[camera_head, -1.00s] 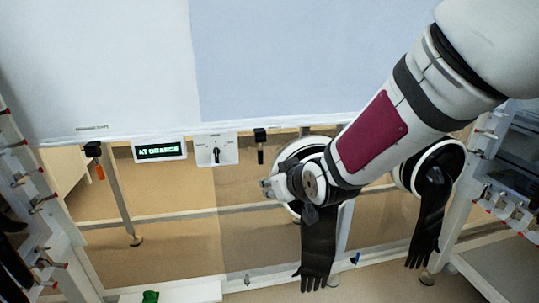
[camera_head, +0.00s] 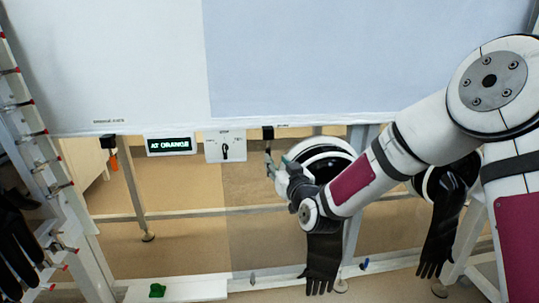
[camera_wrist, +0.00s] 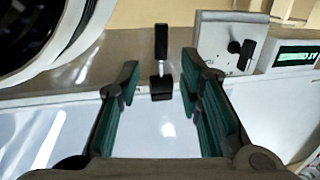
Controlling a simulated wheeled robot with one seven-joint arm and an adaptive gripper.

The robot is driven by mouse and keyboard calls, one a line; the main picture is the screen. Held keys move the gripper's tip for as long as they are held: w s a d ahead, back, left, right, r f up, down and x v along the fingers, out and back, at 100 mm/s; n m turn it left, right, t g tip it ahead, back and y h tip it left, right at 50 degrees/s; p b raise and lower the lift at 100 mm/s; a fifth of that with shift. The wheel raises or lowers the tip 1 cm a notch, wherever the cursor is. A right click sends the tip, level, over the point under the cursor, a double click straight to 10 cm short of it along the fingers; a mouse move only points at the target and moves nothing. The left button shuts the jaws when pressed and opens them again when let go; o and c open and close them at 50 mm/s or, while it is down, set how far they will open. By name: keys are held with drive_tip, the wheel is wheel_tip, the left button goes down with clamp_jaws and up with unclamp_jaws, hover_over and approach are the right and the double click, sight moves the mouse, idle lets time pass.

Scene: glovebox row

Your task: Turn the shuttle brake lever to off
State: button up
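A small lever with a black mounting block (camera_head: 268,133) is on the lower edge of the white cabinet, its handle hanging down, partly hidden by my gripper (camera_head: 277,163). In the wrist view its black handle (camera_wrist: 161,43) points up in the picture from the block (camera_wrist: 161,88). My gripper (camera_wrist: 160,64) is open, with a green-lined finger on either side of the lever's line; I see no contact. A second lever with an orange handle (camera_head: 114,162) hangs further left. The lever labels are too small to read with certainty.
Between the levers are a display (camera_head: 170,145) reading "AT ORANGE" and a white plate with a black knob (camera_head: 225,150). A white-ringed port (camera_head: 325,156) with a hanging black glove (camera_head: 322,262) is close right of my gripper. A green object (camera_head: 157,290) lies low left.

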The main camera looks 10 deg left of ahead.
sight(269, 153)
drive_tip(key=b+x, duration=0.1)
drive_tip(key=x, duration=0.7)
drive_tip(key=shift+w+a, duration=0.2)
drive_tip(key=shift+c, duration=0.3)
clamp_jaws()
